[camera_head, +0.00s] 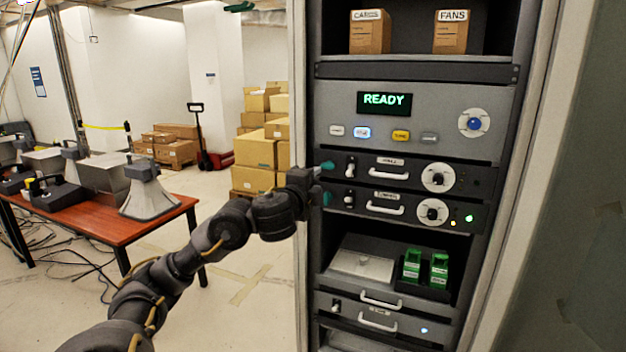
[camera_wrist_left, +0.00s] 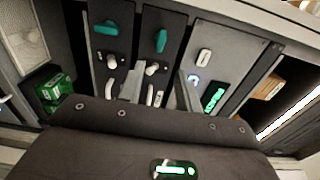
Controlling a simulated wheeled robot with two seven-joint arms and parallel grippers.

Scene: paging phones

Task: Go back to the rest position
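My left gripper (camera_head: 312,186) is in front of the left edge of the equipment rack (camera_head: 304,120), beside the two drawer units. In the left wrist view its two grey fingers (camera_wrist_left: 160,90) stand apart, with white drawer handles behind the gap. I see nothing held between them. The upper drawer unit (camera_head: 378,172) and lower drawer unit (camera_head: 385,206) each have a teal knob at the left, a white handle and a round dial. The rack panel (camera_head: 450,105) above shows a green READY display (camera_head: 384,104). My right gripper is out of view.
Boxes marked FANS (camera_head: 451,36) and another label stand on the top shelf. Green blocks (camera_head: 425,268) sit on a lower shelf. At the left is a wooden table (camera_head: 120,228) with horn speakers. Cartons (camera_head: 255,150) and a pallet jack are behind. Cables lie on the floor.

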